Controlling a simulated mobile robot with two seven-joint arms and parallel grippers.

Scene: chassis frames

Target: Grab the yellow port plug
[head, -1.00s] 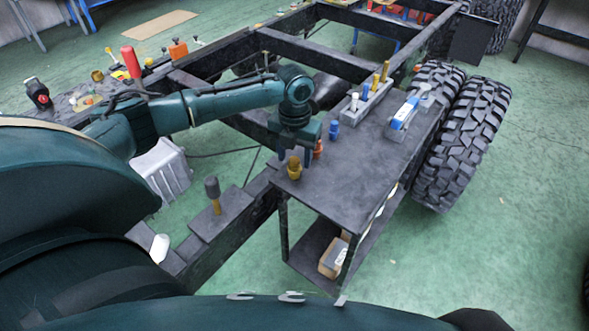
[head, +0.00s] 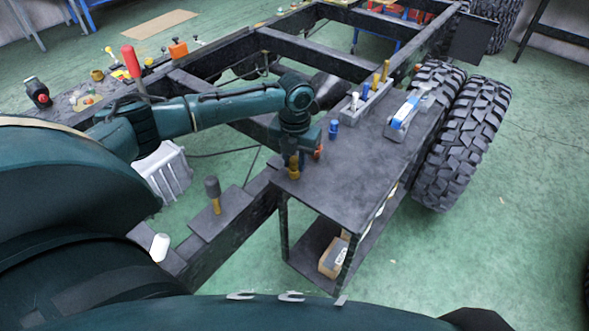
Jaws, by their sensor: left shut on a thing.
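The yellow port plug (head: 294,173) stands upright near the left edge of the dark cart top. My left gripper (head: 295,158) points down over it and is shut on it, with the fingers at its upper part. The plug still appears to be at the cart surface. A red plug (head: 318,151) is just right of the gripper, partly hidden by it. A blue plug (head: 333,129) stands a little farther back. My right gripper is not in view.
The dark cart (head: 352,183) also bears a grey holder with tools (head: 363,101) and a blue and white device (head: 404,113). Large tyres (head: 455,140) stand to its right. A mallet (head: 213,193) stands on the chassis rail to the left. The cart's front top is clear.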

